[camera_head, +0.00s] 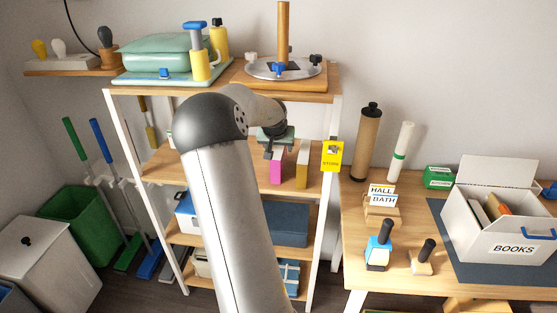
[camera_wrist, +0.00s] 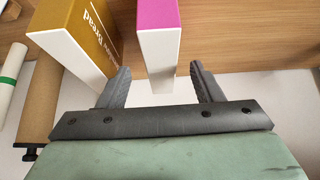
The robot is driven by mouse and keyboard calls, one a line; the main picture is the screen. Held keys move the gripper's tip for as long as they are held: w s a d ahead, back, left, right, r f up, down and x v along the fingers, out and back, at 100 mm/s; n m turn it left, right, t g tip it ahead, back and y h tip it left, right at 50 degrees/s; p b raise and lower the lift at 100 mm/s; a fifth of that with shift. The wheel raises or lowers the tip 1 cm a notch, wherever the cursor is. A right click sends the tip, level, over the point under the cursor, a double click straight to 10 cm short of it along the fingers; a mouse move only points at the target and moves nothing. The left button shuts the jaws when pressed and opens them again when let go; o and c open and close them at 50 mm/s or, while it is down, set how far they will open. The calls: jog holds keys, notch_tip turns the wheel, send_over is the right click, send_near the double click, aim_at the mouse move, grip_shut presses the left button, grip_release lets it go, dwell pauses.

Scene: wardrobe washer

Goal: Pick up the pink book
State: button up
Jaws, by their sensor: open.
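The pink book (camera_head: 276,166) stands upright on the second shelf of the wooden rack, left of a mustard-yellow book (camera_head: 302,169). In the wrist view the pink book (camera_wrist: 157,45) shows its pink cover and a white edge, with its near end close to the gap between my fingers. My gripper (camera_wrist: 162,85) is open and empty, one finger on either side of the line of the pink book. The mustard book (camera_wrist: 84,40) stands close beside the left finger. In the head view my gripper (camera_head: 270,150) is at the shelf, partly hidden by my arm.
A yellow tag (camera_head: 332,156) hangs on the rack's right post. A white box labelled BOOKS (camera_head: 497,228) holds several books on the right table. The shelf (camera_wrist: 245,50) right of the pink book is clear in the wrist view. Another shelf board (camera_head: 230,85) lies above my gripper.

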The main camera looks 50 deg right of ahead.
jog(key=shift+x, duration=3.15)
jog(key=c, duration=1.3)
jog(key=shift+o, duration=0.2)
